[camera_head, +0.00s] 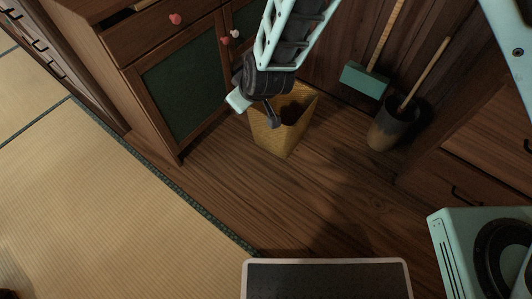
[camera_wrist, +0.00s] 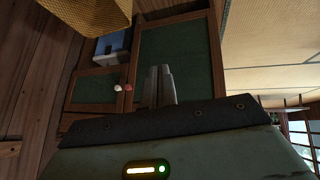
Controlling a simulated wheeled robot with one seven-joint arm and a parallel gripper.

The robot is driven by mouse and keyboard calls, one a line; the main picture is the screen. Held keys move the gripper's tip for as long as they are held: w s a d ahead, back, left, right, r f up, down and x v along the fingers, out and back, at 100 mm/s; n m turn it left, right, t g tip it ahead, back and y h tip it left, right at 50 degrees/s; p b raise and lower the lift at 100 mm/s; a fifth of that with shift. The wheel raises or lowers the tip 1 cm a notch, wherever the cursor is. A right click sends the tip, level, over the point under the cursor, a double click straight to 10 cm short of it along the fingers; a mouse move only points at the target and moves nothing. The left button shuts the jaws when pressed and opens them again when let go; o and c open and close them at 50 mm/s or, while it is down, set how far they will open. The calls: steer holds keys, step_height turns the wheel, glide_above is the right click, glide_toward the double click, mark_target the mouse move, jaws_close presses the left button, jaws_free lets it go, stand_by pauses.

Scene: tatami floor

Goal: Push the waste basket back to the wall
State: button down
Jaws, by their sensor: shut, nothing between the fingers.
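The waste basket (camera_head: 270,139) is a square, yellow-tan woven basket with an open top. It stands upright on the dark wooden floor between the green-panelled cabinet and the wood-panelled wall (camera_head: 330,62). Its woven side also shows at the top left of the wrist view (camera_wrist: 88,14). My gripper (camera_head: 275,123) is shut and empty, pointing down. In the head view its fingers overlap the basket's left rim and opening; I cannot tell whether they touch. The closed fingers show in the wrist view (camera_wrist: 159,86). My wrist hides the basket's far left corner.
Drawers (camera_head: 490,135) are at right. Wooden floor in front is clear, beside tatami (camera_head: 120,210).

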steer(key=w+f+n+t+h+b, duration=0.1)
steer(key=w+f+t+b, duration=0.3)
steer(key=f, duration=0.9)
steer(key=w+f+n+t+h+b, duration=0.15)
steer(key=f+b, duration=0.45)
steer(key=f, duration=0.7)
steer(key=n+t+y+b, duration=0.2)
steer(key=n+t+b, duration=0.5)
steer(key=b, duration=1)
glide_toward(265, 135)
steer(key=w+a+g, duration=0.1)
steer(key=w+a, duration=0.2)
steer(key=shift+w+d+r+n+b, duration=0.1)
steer(key=shift+w+d+n+b, duration=0.1)
steer(key=shift+w+d+b, duration=0.4)
steer(key=shift+w+d+r+n+b, duration=0.15)
steer(key=shift+w+d+b, duration=0.15)
steer(key=shift+w, duration=0.5)
